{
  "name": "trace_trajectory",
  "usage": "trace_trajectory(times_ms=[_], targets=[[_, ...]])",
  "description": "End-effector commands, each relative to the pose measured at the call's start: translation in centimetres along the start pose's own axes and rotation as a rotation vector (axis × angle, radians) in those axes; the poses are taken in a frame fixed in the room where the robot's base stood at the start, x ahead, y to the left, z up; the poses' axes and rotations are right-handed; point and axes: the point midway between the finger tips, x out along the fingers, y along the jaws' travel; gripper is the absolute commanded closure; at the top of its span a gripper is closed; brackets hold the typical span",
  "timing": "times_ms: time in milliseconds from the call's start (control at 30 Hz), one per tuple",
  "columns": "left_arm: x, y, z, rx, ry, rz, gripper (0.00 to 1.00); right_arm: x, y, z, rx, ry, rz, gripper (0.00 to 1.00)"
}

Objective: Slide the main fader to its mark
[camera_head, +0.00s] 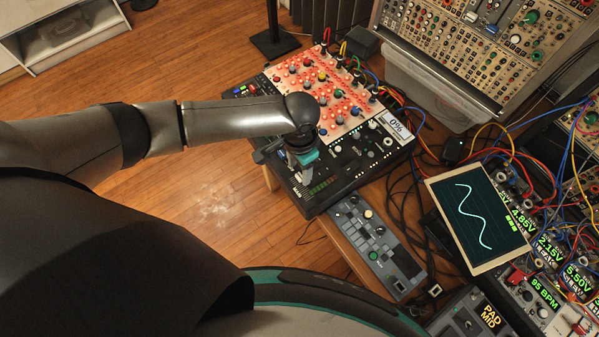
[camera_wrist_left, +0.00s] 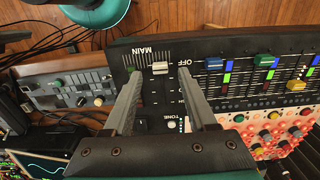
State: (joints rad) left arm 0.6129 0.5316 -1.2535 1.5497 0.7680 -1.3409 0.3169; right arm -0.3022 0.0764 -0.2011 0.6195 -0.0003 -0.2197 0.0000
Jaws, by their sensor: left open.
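The mixer (camera_head: 373,160) lies on the table, with a small display reading 0% (camera_head: 395,124). In the left wrist view the main fader (camera_wrist_left: 160,68) has a pale cap beside the upside-down MAIN lettering, near the OFF lettering. My left gripper (camera_head: 302,172) is over the front left part of the mixer. In the left wrist view its two fingers (camera_wrist_left: 160,74) are open, one on each side of the fader cap, with a gap visible. Whether they touch the panel I cannot tell. I cannot make out the fader's mark with certainty. My right gripper is not in view.
A small grey controller (camera_head: 375,245), an oscilloscope screen (camera_head: 478,215) and many loose cables crowd the right side.

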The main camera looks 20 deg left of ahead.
Motion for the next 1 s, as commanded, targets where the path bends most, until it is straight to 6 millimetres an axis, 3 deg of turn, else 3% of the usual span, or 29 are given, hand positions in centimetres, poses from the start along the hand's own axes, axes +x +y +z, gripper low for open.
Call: trace_trajectory(times_ms=[200,567,1000], targets=[[2.5,0.0,0.0,0.001,0.0,-0.001,0.43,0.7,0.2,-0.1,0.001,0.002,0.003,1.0],[2.9,0.0,0.0,0.001,0.001,0.0,0.43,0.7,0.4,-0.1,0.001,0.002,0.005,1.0],[2.9,0.0,0.0,0.001,0.001,0.0,0.9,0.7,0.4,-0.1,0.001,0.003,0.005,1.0]])
